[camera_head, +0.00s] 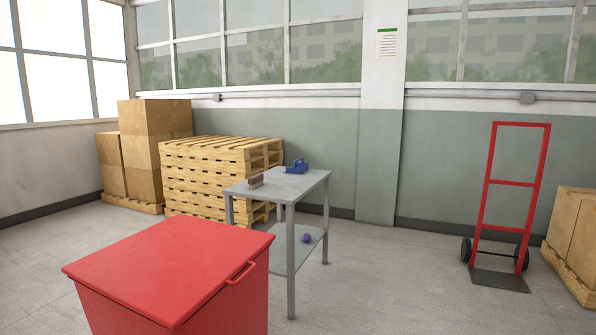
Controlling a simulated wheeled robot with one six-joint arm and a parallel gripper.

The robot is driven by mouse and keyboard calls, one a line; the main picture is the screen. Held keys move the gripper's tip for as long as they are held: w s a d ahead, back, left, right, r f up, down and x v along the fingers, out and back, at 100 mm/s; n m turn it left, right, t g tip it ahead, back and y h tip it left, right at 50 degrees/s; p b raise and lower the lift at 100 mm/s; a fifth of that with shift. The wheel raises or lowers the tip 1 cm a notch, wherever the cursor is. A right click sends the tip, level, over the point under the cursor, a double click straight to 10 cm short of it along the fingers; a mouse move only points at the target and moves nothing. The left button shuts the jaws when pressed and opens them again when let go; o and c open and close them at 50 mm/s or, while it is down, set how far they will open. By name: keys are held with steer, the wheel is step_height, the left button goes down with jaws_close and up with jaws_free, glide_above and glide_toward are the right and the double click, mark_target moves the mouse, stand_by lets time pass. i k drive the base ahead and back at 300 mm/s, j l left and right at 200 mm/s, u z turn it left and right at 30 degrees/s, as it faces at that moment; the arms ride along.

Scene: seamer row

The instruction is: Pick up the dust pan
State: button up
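A small blue object (297,167), which looks like the dust pan, lies on the top of a grey metal table (290,188) in the middle of the view. It sits toward the table's back edge. A brown brush-like object (256,181) lies on the same tabletop, to the left and nearer the front. The two are apart. My gripper is not in view.
A red lidded bin (170,265) stands in the near left foreground, in front of the table. A purple ball (306,238) lies on the table's lower shelf. Stacked pallets (205,180) and boxes stand behind. A red hand truck (513,182) stands right. Floor between is clear.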

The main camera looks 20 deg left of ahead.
mark_target(299, 169)
steer(key=i, duration=2.1)
steer(key=i+u, duration=0.1)
steer(key=i, duration=0.5)
steer(key=i+l+u, duration=0.1)
steer(key=i, duration=0.45)
steer(key=i+l+u, duration=0.1)
steer(key=i+l, duration=0.15)
steer(key=i, duration=0.3)
